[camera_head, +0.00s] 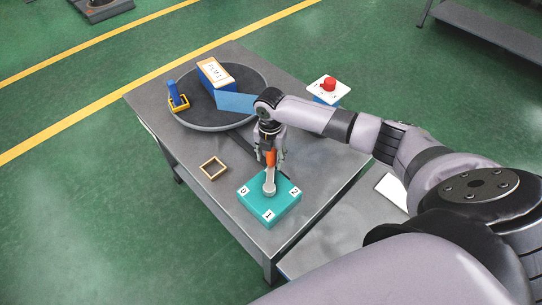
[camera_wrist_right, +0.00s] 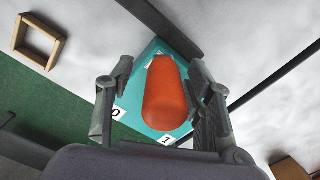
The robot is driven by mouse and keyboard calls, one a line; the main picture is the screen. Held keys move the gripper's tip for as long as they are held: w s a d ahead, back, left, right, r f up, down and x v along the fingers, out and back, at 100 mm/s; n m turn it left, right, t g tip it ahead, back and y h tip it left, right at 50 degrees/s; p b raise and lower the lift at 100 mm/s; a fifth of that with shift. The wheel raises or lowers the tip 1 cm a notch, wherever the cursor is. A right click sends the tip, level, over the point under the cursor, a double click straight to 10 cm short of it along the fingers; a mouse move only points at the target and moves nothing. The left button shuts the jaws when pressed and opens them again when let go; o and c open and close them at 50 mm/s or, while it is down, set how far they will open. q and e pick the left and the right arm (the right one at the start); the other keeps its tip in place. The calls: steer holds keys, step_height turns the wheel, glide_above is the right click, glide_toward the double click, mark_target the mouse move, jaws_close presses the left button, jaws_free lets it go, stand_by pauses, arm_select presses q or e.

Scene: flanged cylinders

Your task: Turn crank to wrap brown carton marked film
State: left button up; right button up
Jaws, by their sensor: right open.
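The crank is a teal box (camera_head: 262,207) with faces marked 0, 1 and 2, a grey arm (camera_head: 269,188) on top and an upright orange handle (camera_head: 271,158). My right gripper (camera_head: 271,154) is open above the box, its fingers on either side of the handle. In the right wrist view the handle (camera_wrist_right: 165,95) stands between the spread fingers; contact cannot be told. The brown carton (camera_head: 209,66) with a white marked label stands on the dark round turntable (camera_head: 187,103). Blue film (camera_head: 237,102) covers its lower side and stretches right, partly behind my arm. My left gripper is out of view.
A small wooden frame (camera_head: 213,168) lies left of the crank box. A blue post on a yellow base (camera_head: 178,98) stands at the turntable's left edge. A white-topped box with a red button (camera_head: 328,86) is at the right.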

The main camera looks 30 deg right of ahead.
steer(key=shift+r, duration=0.15)
step_height(320, 180, up, 12)
steer(key=shift+f, duration=0.15)
steer(key=shift+c, duration=0.4)
